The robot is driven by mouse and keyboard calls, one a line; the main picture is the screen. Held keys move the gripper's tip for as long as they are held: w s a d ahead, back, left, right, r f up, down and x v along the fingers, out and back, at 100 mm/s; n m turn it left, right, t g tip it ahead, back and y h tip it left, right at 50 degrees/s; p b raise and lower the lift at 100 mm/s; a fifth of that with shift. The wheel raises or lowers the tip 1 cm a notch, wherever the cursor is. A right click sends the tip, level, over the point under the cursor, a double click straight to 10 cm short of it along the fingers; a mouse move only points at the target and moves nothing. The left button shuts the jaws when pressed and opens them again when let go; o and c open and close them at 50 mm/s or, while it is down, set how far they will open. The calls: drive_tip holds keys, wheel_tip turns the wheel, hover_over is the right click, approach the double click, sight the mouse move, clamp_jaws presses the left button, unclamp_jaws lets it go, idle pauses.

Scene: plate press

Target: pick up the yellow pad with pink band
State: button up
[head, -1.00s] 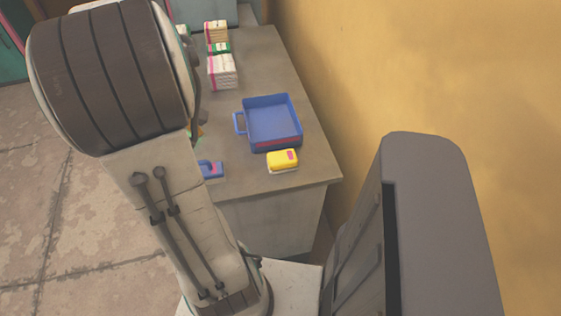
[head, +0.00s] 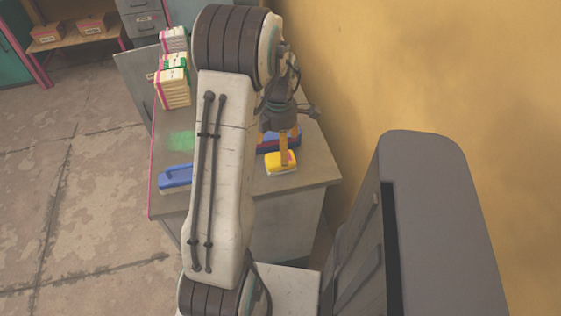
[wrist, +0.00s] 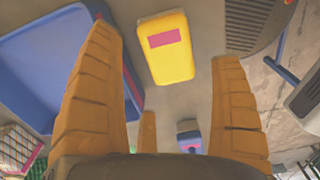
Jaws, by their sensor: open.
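The yellow pad with pink band (head: 280,168) lies on the table near its front right, just in front of the blue tray. In the wrist view the yellow pad (wrist: 168,65) shows whole, its pink band on top, between and beyond my finger tips. My gripper (head: 279,144) hangs over the pad, and one finger overlaps it in the head view. In the wrist view my gripper (wrist: 165,42) has its orange fingers spread wide with nothing between them. I cannot tell the exact height gap to the pad.
The blue tray (wrist: 42,55) stands close beside the pad, at the left finger in the wrist view. A blue handled object (head: 175,177) lies at the table's front left. Stacks of banded packs (head: 172,88) stand at the back left. A yellow wall (head: 400,70) borders the right side.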

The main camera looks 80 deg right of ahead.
drive_tip(key=shift+s+d+f, duration=0.1)
drive_tip(key=shift+f, duration=2.65)
drive_tip(key=shift+c, duration=0.4)
drive_tip(key=c, duration=0.8)
drive_tip(key=shift+o, duration=0.2)
drive_tip(key=shift+r, duration=0.2)
drive_tip(key=shift+r, duration=0.55)
drive_tip(key=r, duration=0.3)
drive_tip(key=shift+w+a, duration=0.2)
drive_tip(key=shift+a, duration=0.05)
drive_tip(key=w+a+r, duration=0.2)
drive_tip(key=a, duration=0.1)
drive_tip(key=w+a+r, duration=0.2)
drive_tip(key=a, duration=0.1)
drive_tip(key=w+a+r, duration=0.2)
drive_tip(key=a, duration=0.1)
drive_tip(key=shift+a+r+b, duration=0.2)
drive_tip(key=shift+r+b, duration=0.1)
drive_tip(key=shift+b, duration=0.1)
